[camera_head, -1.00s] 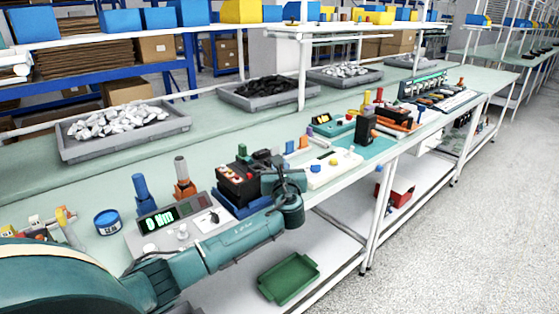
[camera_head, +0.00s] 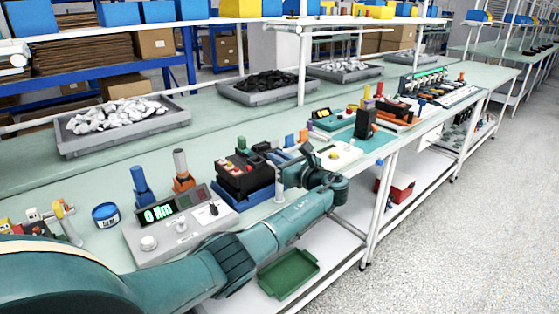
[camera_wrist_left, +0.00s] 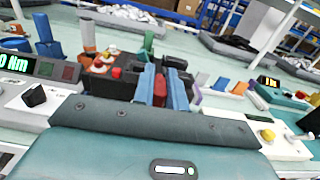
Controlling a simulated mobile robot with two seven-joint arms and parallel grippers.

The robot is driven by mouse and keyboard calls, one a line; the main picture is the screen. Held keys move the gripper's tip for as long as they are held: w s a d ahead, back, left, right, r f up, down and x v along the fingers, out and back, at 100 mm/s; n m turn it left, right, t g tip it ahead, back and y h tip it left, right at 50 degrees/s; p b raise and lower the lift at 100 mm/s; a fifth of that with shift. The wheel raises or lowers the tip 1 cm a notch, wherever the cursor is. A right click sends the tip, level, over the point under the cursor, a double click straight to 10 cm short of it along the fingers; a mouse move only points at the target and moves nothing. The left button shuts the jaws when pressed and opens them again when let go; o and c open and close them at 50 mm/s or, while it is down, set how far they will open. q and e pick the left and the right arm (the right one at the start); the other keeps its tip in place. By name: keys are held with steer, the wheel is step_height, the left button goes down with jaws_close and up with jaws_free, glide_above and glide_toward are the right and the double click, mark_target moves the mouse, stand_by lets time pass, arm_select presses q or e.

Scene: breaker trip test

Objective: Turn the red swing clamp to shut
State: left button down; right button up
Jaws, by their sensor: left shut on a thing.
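A black block with red and light buttons on a blue base (camera_head: 245,178) stands near the front edge of the bench. My left gripper (camera_wrist_left: 161,76) is at its right side. In the left wrist view its two blue fingers are shut on an upright red piece (camera_wrist_left: 160,91), which looks like the red swing clamp's handle. My right gripper is in neither view.
A grey tester with a green display (camera_head: 178,222) stands to the left. A white panel with a yellow button (camera_head: 340,157) lies to the right. Blue (camera_head: 141,188) and orange-based (camera_head: 182,172) upright tools stand behind the tester. A green tray (camera_head: 288,273) sits on the lower shelf.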

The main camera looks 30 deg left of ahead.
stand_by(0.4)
arm_select(q)
steer(key=c, duration=1.4)
jaws_free()
steer(key=shift+c, duration=0.2)
steer(key=v, duration=1.3)
steer(key=shift+b, duration=0.3)
steer(key=shift+w, duration=0.1)
